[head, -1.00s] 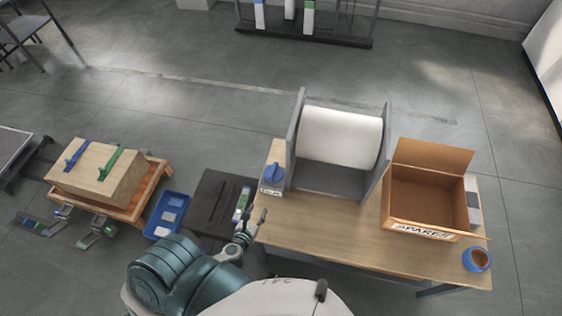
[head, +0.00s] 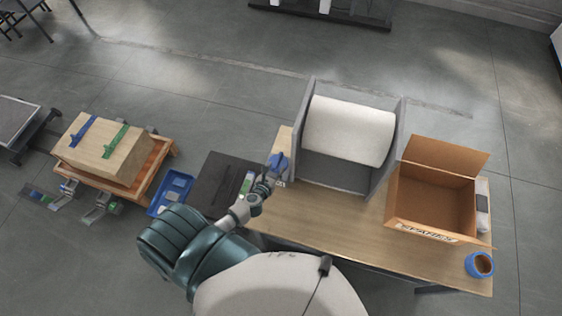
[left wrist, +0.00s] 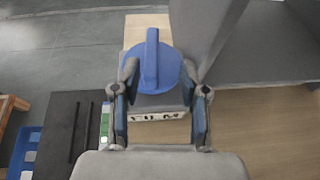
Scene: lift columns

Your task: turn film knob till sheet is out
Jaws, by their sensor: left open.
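The blue film knob (left wrist: 152,66) is round with a raised grip bar and sits on a grey box labelled FILM (left wrist: 158,116). In the head view the knob (head: 279,161) stands at the left end of the table, partly hidden by my gripper. My left gripper (left wrist: 160,95) is open, its two fingers either side of the box's near part, with the knob just ahead. It also shows in the head view (head: 270,177). The white film roll (head: 348,130) hangs between two grey side plates. I see no sheet hanging out of it. My right gripper is not in view.
An open cardboard box (head: 436,198) marked SPARES and a blue tape roll (head: 479,264) are on the wooden table (head: 330,229). A dark stand (head: 218,183), a blue tray (head: 172,191) and a wooden crate (head: 106,145) on a cart are to the left.

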